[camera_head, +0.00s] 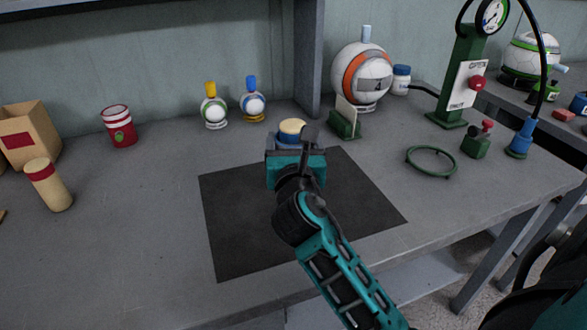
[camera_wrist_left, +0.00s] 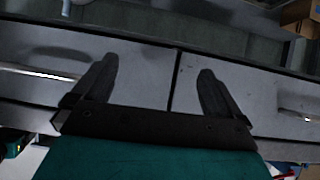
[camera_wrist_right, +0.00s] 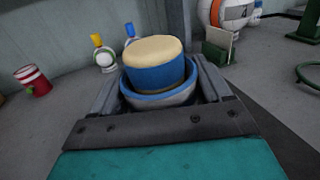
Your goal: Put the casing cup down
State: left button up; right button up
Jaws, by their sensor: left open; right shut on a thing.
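My right gripper (camera_wrist_right: 160,90) is shut on the casing cup (camera_wrist_right: 165,99), a round white cup with a blue rim. A blue cylinder with a cream top (camera_wrist_right: 155,50) appears to sit in the cup. In the head view the right gripper (camera_head: 294,150) is over the far edge of the dark mat (camera_head: 240,235). The cream-topped piece (camera_head: 291,129) shows just beyond it, while the cup is mostly hidden by the gripper. Whether the cup touches the table cannot be told. My left gripper (camera_wrist_left: 153,85) is open and empty in its wrist view, and is outside the head view.
Two small ball figures (camera_head: 214,105) (camera_head: 252,101) stand at the back. A red-and-white can (camera_head: 118,127) is left. A green card stand (camera_head: 344,124), large ball (camera_head: 361,74), green gauge stand (camera_head: 462,80) and green ring (camera_head: 431,161) are right. Most of the mat is clear.

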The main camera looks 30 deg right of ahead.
notch_tip(320, 180, down, 5)
jog(key=shift+b, duration=1.05)
jog(key=shift+f, duration=0.15)
jog(key=o, duration=1)
jog(key=shift+o, duration=0.2)
jog(key=shift+r, duration=0.2)
